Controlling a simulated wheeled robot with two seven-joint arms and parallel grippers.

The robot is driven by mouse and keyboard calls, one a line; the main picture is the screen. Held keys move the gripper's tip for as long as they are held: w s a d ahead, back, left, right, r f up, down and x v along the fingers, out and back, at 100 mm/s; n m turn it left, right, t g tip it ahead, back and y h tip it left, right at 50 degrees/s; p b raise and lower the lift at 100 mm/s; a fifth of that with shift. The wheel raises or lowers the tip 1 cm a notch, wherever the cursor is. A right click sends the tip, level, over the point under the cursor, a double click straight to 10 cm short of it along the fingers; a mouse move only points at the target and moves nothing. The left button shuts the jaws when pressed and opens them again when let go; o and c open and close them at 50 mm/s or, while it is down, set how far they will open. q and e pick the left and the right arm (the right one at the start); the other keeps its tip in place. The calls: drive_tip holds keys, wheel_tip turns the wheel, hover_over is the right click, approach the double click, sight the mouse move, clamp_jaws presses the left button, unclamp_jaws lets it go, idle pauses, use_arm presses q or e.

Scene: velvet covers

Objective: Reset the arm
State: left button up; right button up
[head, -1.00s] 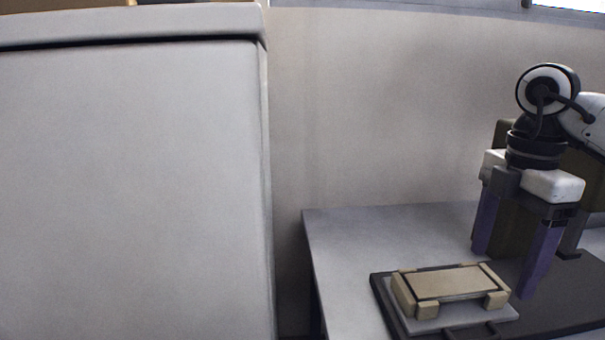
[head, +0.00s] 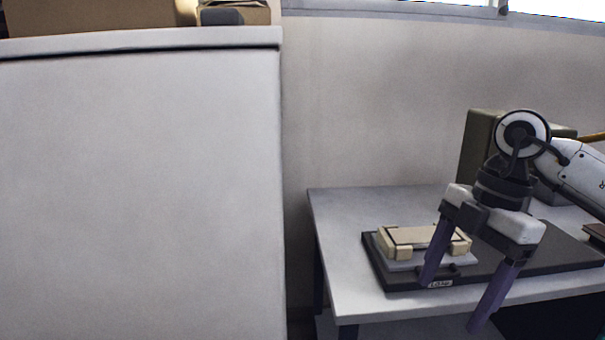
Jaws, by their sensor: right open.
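My right gripper (head: 452,303) hangs from the arm that comes in from the right. Its two purple fingers are wide apart with nothing between them. They point down in front of the table's front edge, and one finger overlaps the tray in the picture. A beige box-like piece with corner blocks (head: 418,236) sits on a light plate on the dark tray (head: 400,279). The gripper is to the right of this piece and nearer to me. My left gripper is not in view.
A grey table (head: 345,240) carries the tray. A tall light-grey cabinet (head: 140,180) fills the left, with cardboard boxes (head: 90,14) on top. A dark green box (head: 479,140) stands behind my right arm. The table's left part is bare.

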drive_tip(key=s+a+f+n+g+y, duration=0.1)
drive_tip(key=s+a+f+n+y, duration=0.15)
drive_tip(key=a, duration=0.55)
drive_tip(key=s+a+f+n+g+y, duration=0.1)
drive_tip(key=s+a+f+n+y, duration=0.1)
drive_tip(key=a+y, duration=0.35)
drive_tip(key=s+a+r+m+t+y+p, duration=0.1)
drive_tip(key=a+r+y, duration=0.1)
drive_tip(key=a+y, duration=0.35)
drive_tip(key=s+a+r+y, duration=0.2)
drive_tip(key=a+r+y, duration=0.1)
drive_tip(key=a, duration=0.5)
drive_tip(key=w+d+f+m+t+h+p, duration=0.1)
drive_tip(key=w+d+f+m+t+h, duration=0.3)
drive_tip(key=f+m+t, duration=0.4)
drive_tip(key=w+d+f+m+t+h, duration=0.3)
drive_tip(key=d+f+m+t+h, duration=0.25)
drive_tip(key=m+t, duration=0.5)
drive_tip(key=s+d+f+m+g+h, duration=0.2)
drive_tip(key=s+d+f+g+h, duration=0.1)
drive_tip(key=s+f, duration=0.6)
drive_tip(key=s+d+f+m+g+h, duration=0.2)
drive_tip(key=s+d+f+g+h, duration=0.2)
drive_tip(key=f, duration=1)
drive_tip(key=s+d, duration=0.3)
drive_tip(key=s, duration=0.2)
drive_tip(key=shift+d+f+m+g+p, duration=0.2)
drive_tip(key=shift+m+g+p, duration=0.1)
drive_tip(key=shift+m+g, duration=0.1)
drive_tip(key=shift+r, duration=0.1)
